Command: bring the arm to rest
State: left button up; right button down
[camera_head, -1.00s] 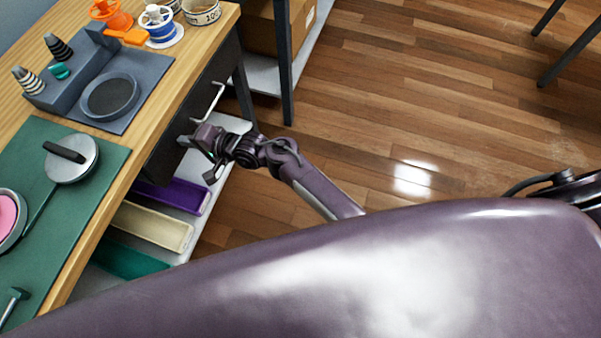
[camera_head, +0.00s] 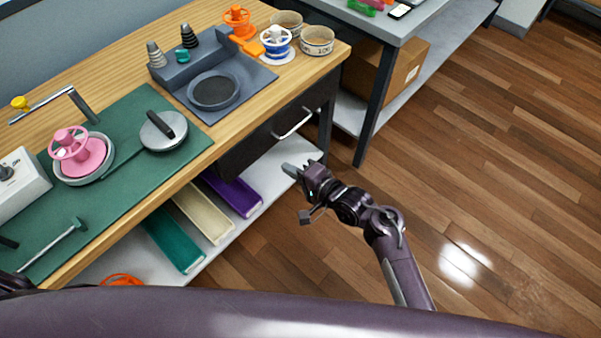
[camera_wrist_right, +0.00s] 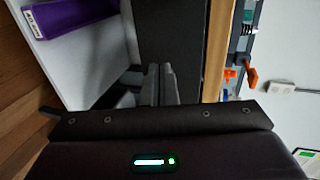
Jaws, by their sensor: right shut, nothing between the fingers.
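My right gripper (camera_head: 301,168) is in front of the workbench, near the drawer handle (camera_head: 295,123) and above the lower shelf. Its fingers are together and hold nothing. In the right wrist view the fingers (camera_wrist_right: 158,85) also show together, in front of the dark drawer front (camera_wrist_right: 168,35). I cannot tell from the head view how far the fingers are from the handle. My left gripper is not in view.
The wooden bench top (camera_head: 110,68) carries a green mat (camera_head: 120,120), a grey pan-shaped fixture (camera_head: 214,90) and reels. Purple (camera_head: 236,192), cream (camera_head: 205,215) and teal (camera_head: 172,240) bins sit on the lower shelf. Open wooden floor (camera_head: 480,160) lies to the right.

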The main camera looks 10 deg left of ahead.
jog(key=s+d+f+n+g+h, duration=0.1)
jog(key=s+d+f+h, duration=0.1)
jog(key=s+d+f, duration=0.5)
jog(key=s+d+f+n+g+h, duration=0.1)
jog(key=s+d+f+h, duration=0.15)
jog(key=f, duration=0.85)
jog(key=s+d+f+n+g+h, duration=0.15)
jog(key=s+d+f, duration=0.3)
jog(key=f, duration=0.45)
jog(key=s+d+f+n+g+h, duration=0.1)
jog(key=s+d+f, duration=0.3)
jog(key=s, duration=0.4)
jog(key=s+d+f+n+g+h, duration=0.1)
jog(key=s+d+f+n+h, duration=0.1)
jog(key=s+d, duration=0.5)
jog(key=s+d+f+n+g+h, duration=0.2)
jog(key=s+d+f, duration=0.3)
jog(key=s, duration=0.5)
notch_tip(320, 180, down, 2)
jog(key=shift+d+f+n+h, duration=0.1)
jog(key=shift+d+n+h, duration=0.2)
jog(key=shift+n, duration=0.25)
jog(key=shift+a, duration=0.15)
